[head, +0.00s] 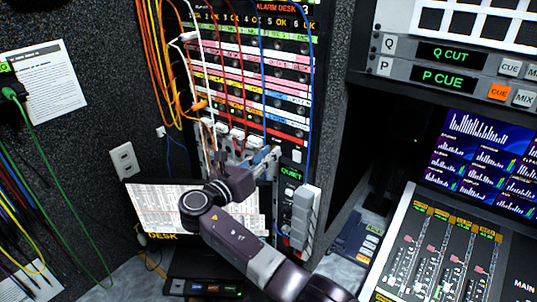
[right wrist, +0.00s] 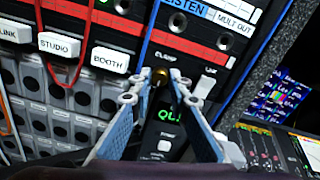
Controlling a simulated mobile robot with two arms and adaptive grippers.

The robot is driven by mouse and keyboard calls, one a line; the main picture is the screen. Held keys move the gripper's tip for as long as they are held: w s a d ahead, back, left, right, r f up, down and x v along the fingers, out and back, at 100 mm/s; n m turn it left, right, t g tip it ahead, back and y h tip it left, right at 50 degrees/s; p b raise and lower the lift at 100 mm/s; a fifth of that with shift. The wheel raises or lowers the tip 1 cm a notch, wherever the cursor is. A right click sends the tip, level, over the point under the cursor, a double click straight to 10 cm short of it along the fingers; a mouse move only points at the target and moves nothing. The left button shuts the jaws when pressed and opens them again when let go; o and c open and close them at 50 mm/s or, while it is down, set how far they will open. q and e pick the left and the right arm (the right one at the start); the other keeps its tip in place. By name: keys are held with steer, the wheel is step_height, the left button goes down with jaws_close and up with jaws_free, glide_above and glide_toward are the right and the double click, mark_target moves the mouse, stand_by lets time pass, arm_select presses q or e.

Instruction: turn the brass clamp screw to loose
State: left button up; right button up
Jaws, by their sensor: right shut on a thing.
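The brass clamp screw (right wrist: 160,74) shows in the right wrist view, just under the "CLAMP" label on the black rack panel (right wrist: 185,63). My right gripper (right wrist: 161,82) has its fingertips on either side of the screw and is shut on it. In the head view my right gripper (head: 262,162) reaches the lower part of the rack, and its fingers hide the screw there. The turn of the screw cannot be read. My left gripper is not in view.
Left of the screw, white blocks marked "STUDIO" (right wrist: 64,45) and "BOOTH" (right wrist: 110,59) sit on the panel, with red and blue cables (right wrist: 150,30) close by. A green "QUIET" display (head: 291,173) lies below. A mixing desk (head: 440,250) stands at the right.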

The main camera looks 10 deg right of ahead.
jaws_close()
steer(key=shift+m, duration=0.3)
steer(key=shift+m+b, duration=1.9)
steer(key=shift+m, duration=1.3)
steer(key=shift+r, duration=0.1)
steer(key=o, duration=0.8)
jaws_free()
